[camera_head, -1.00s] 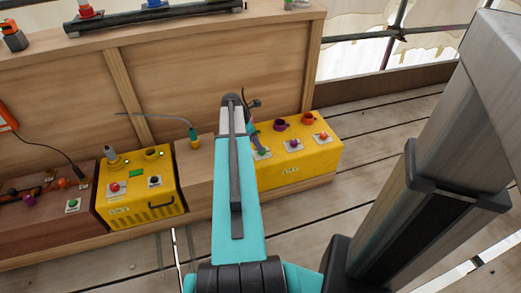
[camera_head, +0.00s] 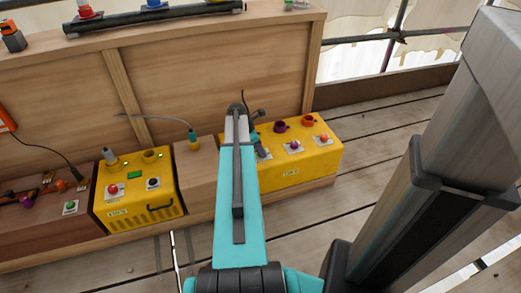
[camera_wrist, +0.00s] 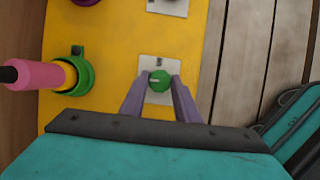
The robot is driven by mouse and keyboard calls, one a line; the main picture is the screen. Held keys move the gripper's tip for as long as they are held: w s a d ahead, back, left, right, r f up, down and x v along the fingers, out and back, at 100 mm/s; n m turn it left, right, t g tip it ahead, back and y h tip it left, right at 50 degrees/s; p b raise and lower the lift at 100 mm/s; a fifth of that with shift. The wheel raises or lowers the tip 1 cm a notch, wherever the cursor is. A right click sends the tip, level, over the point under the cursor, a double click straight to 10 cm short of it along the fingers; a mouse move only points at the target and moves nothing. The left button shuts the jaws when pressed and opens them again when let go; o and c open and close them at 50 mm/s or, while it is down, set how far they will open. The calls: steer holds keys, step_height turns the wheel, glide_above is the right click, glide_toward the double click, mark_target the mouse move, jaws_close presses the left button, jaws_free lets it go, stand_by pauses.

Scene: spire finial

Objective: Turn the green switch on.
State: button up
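The green switch (camera_wrist: 160,80) is a round knob with a pale mark on a white plate (camera_wrist: 160,58) on the yellow box. In the wrist view, the two purple fingers of my gripper (camera_wrist: 160,84) stand apart, one on each side of the knob. A narrow gap seems to show on both sides; I cannot tell if either finger touches it. In the head view, my gripper (camera_head: 262,149) is over the left end of the right yellow box (camera_head: 310,168), and the knob is hidden behind it.
A green ring (camera_wrist: 83,76) with a pink cylinder (camera_wrist: 40,75) stands left of the knob. Purple (camera_head: 294,146) and orange (camera_head: 324,138) knobs sit farther right on the box. Another yellow box (camera_head: 130,213) and a dark red box (camera_head: 45,235) stand left.

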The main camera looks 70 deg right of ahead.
steer(key=shift+c, duration=0.7)
steer(key=shift+r+m+p, duration=0.2)
steer(key=shift+m+p, duration=0.4)
steer(key=shift+p, duration=0.6)
steer(key=m+y+p, duration=0.1)
steer(key=m+p, duration=0.1)
steer(key=p, duration=0.1)
steer(key=shift+d+g, duration=0.15)
steer(key=shift+g, duration=0.15)
steer(key=m+y+p, duration=0.2)
steer(key=m+p, duration=0.3)
steer(key=p, duration=0.2)
steer(key=shift+d, duration=0.2)
steer(key=m+y+p, duration=0.1)
steer(key=m+p, duration=0.2)
steer(key=m, duration=0.1)
steer(key=shift+d+m+y+p, duration=0.1)
steer(key=shift+m+y+p, duration=0.2)
steer(key=shift+y+p, duration=0.1)
steer(key=m+p, duration=0.1)
steer(key=m, duration=0.1)
steer(key=m+t+y+p, duration=0.1)
steer(key=m, duration=0.2)
steer(key=shift+f+y, duration=0.15)
steer(key=shift+y, duration=0.15)
